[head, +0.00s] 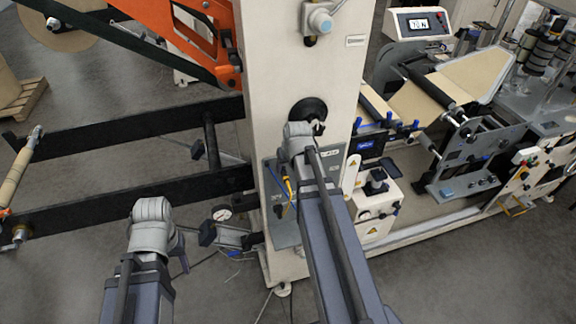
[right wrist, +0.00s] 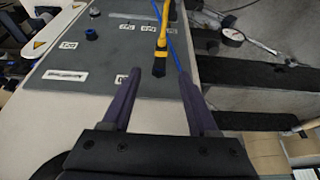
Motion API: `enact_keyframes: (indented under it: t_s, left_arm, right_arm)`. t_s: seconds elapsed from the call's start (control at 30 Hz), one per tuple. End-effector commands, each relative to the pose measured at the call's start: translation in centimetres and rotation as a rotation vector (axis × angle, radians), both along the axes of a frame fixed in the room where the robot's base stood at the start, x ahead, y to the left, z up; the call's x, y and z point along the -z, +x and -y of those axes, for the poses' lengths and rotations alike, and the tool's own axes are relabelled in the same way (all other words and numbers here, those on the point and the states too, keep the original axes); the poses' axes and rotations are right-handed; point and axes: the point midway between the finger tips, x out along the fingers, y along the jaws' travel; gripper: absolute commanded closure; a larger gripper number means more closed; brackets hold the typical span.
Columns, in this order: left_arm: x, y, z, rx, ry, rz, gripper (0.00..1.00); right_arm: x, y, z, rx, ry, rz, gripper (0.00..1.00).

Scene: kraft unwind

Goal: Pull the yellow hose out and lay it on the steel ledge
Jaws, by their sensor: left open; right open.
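The yellow hose (right wrist: 163,27) runs down over a grey panel (right wrist: 110,50) in the right wrist view and ends in a black tip. My right gripper (right wrist: 158,78) is open, its fingers on either side of that black tip and apart from it. In the head view a short piece of the yellow hose (head: 288,187) shows beside my right arm, which hides most of the right gripper. A grey metal surface (head: 284,241) at the panel's foot may be the steel ledge. My left gripper (head: 182,258) is mostly hidden behind its own wrist, low at the left.
A blue hose (right wrist: 181,48) runs close beside the yellow one. A round gauge (right wrist: 232,38) is to the right of the panel. Black frame beams (head: 130,198) extend left from the cream column (head: 345,90). A white box (head: 377,205) stands right of my right arm.

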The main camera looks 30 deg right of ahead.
Motion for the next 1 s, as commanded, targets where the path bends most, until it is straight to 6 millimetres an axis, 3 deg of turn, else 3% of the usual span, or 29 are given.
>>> enact_keyframes:
  t_s: [0.5,0.9,1.0]
  left_arm:
    - [6.1,0.1,-0.1,0.029,0.001,0.0,0.5]
    - [6.6,0.1,-0.1,0.032,0.002,0.0,0.5]
    - [6.6,0.1,-0.1,0.032,0.002,0.0,0.5]
  right_arm:
    - [6.1,2.4,0.6,0.0,0.0,-0.001,0.4]
    - [6.6,2.6,0.6,0.0,0.0,-0.001,0.4]
    - [6.6,2.6,0.6,0.0,0.0,-0.001,0.5]
